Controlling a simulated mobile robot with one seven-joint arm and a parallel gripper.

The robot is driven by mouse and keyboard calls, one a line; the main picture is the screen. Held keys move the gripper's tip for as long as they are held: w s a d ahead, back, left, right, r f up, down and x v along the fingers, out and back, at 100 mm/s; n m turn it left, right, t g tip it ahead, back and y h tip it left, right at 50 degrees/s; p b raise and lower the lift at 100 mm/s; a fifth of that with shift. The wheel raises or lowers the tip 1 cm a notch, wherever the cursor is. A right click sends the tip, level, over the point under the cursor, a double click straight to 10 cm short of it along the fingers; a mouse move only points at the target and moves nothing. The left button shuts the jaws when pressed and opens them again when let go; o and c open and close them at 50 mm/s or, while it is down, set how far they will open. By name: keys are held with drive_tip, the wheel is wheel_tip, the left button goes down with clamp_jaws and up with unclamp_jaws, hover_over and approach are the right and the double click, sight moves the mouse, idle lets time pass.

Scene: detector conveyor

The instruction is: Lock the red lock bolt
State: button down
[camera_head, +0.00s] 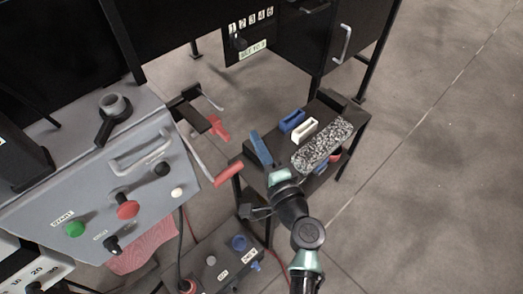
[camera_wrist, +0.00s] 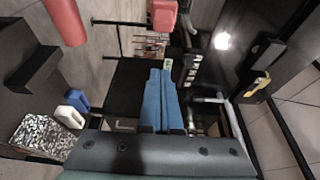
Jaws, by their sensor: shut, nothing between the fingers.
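I cannot tell for certain which red part is the red lock bolt. A red grip (camera_head: 229,173) sits on the end of a metal crank arm, left of my gripper. A second, smaller red piece (camera_head: 219,127) is farther back beside a dark bracket. In the wrist view, a red cylinder (camera_wrist: 65,20) is at the upper left and a red block (camera_wrist: 163,17) at the top. My gripper (camera_head: 256,138) is shut and empty, its blue fingers above the left end of a small dark table. The fingers (camera_wrist: 160,82) also show in the wrist view.
The small table holds a blue container (camera_head: 292,121), a white one (camera_head: 304,130) and a speckled tray (camera_head: 323,146). A grey control panel (camera_head: 75,195) with a green and a red button (camera_head: 128,209) is at left. Open floor lies at right.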

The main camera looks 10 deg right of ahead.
sight(222, 137)
drive_tip(key=w+a, duration=0.1)
drive_tip(key=a, duration=0.2)
drive_tip(key=w+a+p, duration=0.1)
drive_tip(key=shift+w+a, duration=0.2)
drive_tip(key=shift+w, duration=0.1)
drive_tip(key=shift+s+a+f+b, duration=0.15)
drive_tip(key=shift+s+a, duration=0.25)
drive_tip(key=shift+a, duration=0.25)
drive_tip(key=shift+s+a+r+b, duration=0.15)
drive_tip(key=shift+s+a, duration=0.2)
drive_tip(key=shift+a, duration=0.45)
